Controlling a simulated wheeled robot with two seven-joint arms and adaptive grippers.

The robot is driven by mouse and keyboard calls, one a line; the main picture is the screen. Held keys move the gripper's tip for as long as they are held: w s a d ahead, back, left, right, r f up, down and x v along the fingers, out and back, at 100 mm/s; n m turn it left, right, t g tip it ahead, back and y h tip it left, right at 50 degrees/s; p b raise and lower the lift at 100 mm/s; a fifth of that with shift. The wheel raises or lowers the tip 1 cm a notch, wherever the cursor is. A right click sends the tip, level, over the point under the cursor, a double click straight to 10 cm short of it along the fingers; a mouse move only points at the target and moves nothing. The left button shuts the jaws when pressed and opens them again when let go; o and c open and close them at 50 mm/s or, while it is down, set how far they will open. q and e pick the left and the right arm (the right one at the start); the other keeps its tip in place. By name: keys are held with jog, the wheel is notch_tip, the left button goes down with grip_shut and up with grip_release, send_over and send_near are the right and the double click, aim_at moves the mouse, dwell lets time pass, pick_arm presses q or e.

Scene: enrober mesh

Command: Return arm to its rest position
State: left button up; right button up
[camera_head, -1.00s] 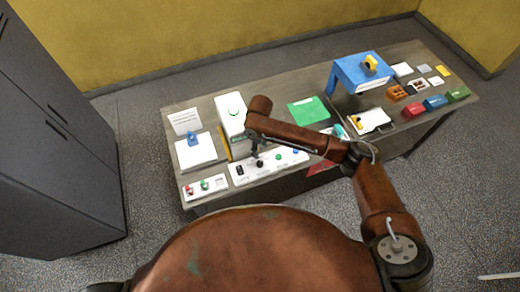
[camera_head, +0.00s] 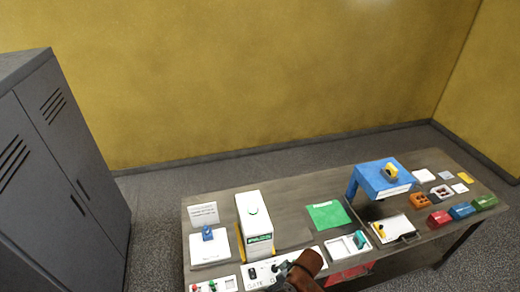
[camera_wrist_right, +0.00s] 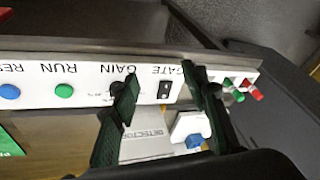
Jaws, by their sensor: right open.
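My right arm (camera_head: 306,266) shows at the bottom edge of the head view as a rust-brown link, in front of part of the control panel. The white control panel (camera_wrist_right: 90,72) lies beyond the fingers, with a blue button (camera_wrist_right: 9,91), a green button (camera_wrist_right: 64,90) and a black switch (camera_wrist_right: 165,89). I cannot tell the gap between fingers and panel. My left gripper is not in view.
The table (camera_head: 290,209) holds a white box (camera_head: 255,222), a green sheet (camera_head: 328,215), a blue stand (camera_head: 383,181), a clipboard (camera_head: 393,228) and several small bins at right. A grey locker (camera_head: 62,170) stands left. Floor behind the table is clear.

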jog(key=s+d+m+t+h, duration=0.1)
jog(key=s+d+m+h, duration=0.15)
jog(key=s+d, duration=0.6)
jog(key=s+d+m+h, duration=0.1)
jog(key=s+d+m, duration=0.3)
jog(key=d, duration=0.7)
jog(key=s+d+m+t+h, duration=0.1)
jog(key=s+d+m+h, duration=0.1)
jog(key=s+d, duration=0.7)
notch_tip(320, 180, down, 40)
jog(key=n+g+y+b, duration=0.1)
jog(key=b, duration=0.9)
jog(key=s+f+b, duration=0.4)
jog(key=s+f, duration=0.6)
jog(key=f, duration=0.3)
jog(key=s+f+g+b, duration=0.1)
jog(key=s+f+b, duration=0.3)
jog(key=s+f, duration=0.6)
notch_tip(320, 180, down, 3)
jog(key=shift+a+n+g+b, duration=0.2)
jog(key=shift+n+g+b, duration=0.1)
jog(key=shift+n+b, duration=0.05)
jog(key=shift+s, duration=0.1)
jog(key=shift+c, duration=0.6)
grip_shut()
